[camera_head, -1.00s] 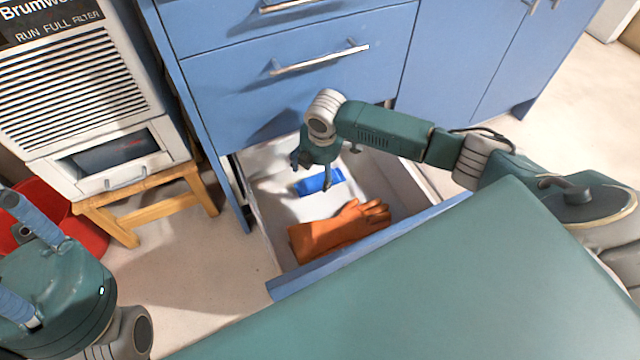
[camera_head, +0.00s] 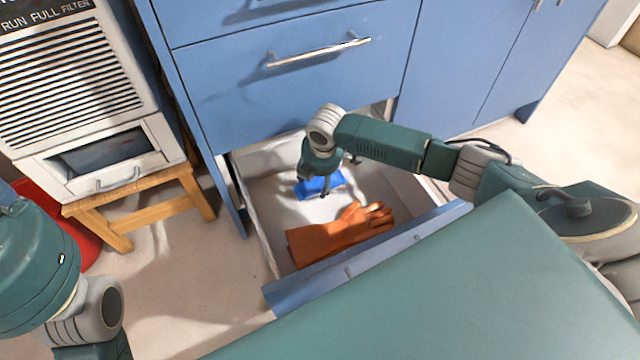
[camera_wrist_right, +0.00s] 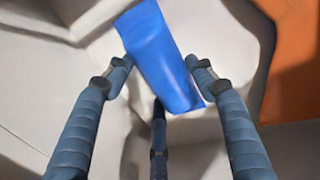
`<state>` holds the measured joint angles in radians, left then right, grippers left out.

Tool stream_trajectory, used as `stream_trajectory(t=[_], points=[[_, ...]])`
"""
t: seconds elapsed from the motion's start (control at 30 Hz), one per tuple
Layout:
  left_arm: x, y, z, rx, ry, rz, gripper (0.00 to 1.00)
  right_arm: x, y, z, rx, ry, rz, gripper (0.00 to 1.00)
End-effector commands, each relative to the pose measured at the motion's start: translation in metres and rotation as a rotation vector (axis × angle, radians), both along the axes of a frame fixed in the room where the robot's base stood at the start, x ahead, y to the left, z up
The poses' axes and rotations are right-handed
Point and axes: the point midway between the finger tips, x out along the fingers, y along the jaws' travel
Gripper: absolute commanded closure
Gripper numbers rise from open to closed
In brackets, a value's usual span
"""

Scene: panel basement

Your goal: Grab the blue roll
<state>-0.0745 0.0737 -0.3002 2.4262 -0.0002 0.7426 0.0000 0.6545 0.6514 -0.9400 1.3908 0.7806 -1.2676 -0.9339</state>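The blue roll (camera_head: 318,187) lies in the open bottom drawer (camera_head: 262,212), near its back. In the right wrist view the roll (camera_wrist_right: 160,55) lies slanted between and just beyond my fingers. My right gripper (camera_head: 322,188) reaches down into the drawer over the roll and partly hides it. In the right wrist view the gripper (camera_wrist_right: 160,78) has its fingers spread, one to each side of the roll, with a third finger below. I cannot tell whether they touch it. Of my left arm, only a part shows at the left edge of the head view; its gripper is out of view.
An orange glove (camera_head: 335,238) lies in the drawer in front of the roll; it also shows in the right wrist view (camera_wrist_right: 292,60). The drawer's blue front panel (camera_head: 360,258) and the cabinet (camera_head: 290,95) bound the space. A wooden stool (camera_head: 140,210) stands left.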

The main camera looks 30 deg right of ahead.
Motion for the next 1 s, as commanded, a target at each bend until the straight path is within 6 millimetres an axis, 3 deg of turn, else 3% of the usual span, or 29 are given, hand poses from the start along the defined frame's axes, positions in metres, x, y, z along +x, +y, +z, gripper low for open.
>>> stream_trajectory(t=[0.03,0.1,0.13,0.47,0.57,0.67,0.93,0.97,1.0], points=[[0.0,0.0,0.0,0.0,0.0,0.0,0.69,0.0,0.0,0.0,0.0,0.0,0.0,0.62],[0.0,0.0,0.0,0.0,0.0,0.0,0.69,0.0,0.0,0.0,0.0,0.0,0.0,0.76],[0.0,0.0,0.0,0.0,0.0,0.0,0.69,0.0,0.0,0.0,0.0,-0.001,0.0,0.77],[0.0,0.0,0.003,0.0,-0.001,-0.001,0.69,0.0,0.0,0.005,0.001,-0.001,0.0,0.77],[-0.001,0.001,0.006,-0.003,0.002,-0.001,0.69,0.001,0.0,0.014,0.001,-0.002,0.0,0.77],[0.002,0.002,-0.004,-0.003,0.051,-0.001,0.69,0.001,0.0,0.028,0.0,-0.002,0.0,0.77],[0.0,0.005,-0.014,-0.011,0.138,-0.007,0.69,0.001,0.0,0.076,0.002,-0.002,0.0,0.77],[0.0,0.005,-0.016,-0.012,0.148,-0.008,0.69,0.0,0.0,0.08,0.002,-0.002,0.0,0.77],[-0.001,0.005,-0.013,-0.013,0.144,-0.008,0.69,-0.013,0.0,0.074,-0.001,0.005,0.002,0.77]])
